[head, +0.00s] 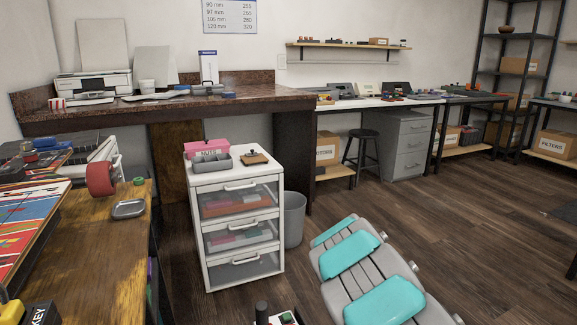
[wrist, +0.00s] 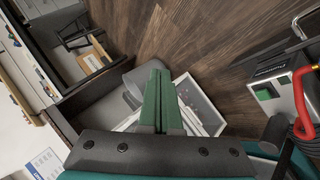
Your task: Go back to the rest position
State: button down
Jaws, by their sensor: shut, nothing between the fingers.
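My gripper (wrist: 157,68) is in the wrist view, its two green fingers pressed together with nothing between them.
A white drawer cart (head: 240,225) stands mid-floor with a grey bin (head: 293,220) beside it. A wooden workbench (head: 110,260) is at the left. A dark stone counter (head: 170,113) runs along the back wall. The floor (head: 465,230) at the right is open.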

jog(key=s+d+r+m+g+h, duration=0.1)
jog(key=s+d+r+m+h, duration=0.3)
jog(key=s+d+r, duration=0.5)
jog(key=s+d+r+m+g+h, duration=0.1)
jog(key=s+d+r+m+g, duration=0.15)
jog(key=s, duration=0.45)
jog(key=s+d+r+m+g, duration=0.1)
jog(key=s+d+r+m, duration=0.2)
jog(key=s, duration=0.4)
jog(key=s+a+g+y, duration=0.2)
jog(key=s+a, duration=0.4)
jog(key=s, duration=0.5)
jog(key=s+a+f+m+g+y, duration=0.1)
jog(key=s+a, duration=0.5)
jog(key=s, duration=0.6)
jog(key=s+a+g+y, duration=0.3)
jog(key=s+a, duration=0.2)
jog(key=s, duration=0.6)
jog(key=shift+s+a+f+m+g, duration=0.25)
jog(key=shift+s+a+m+g, duration=0.1)
jog(key=shift+a, duration=0.05)
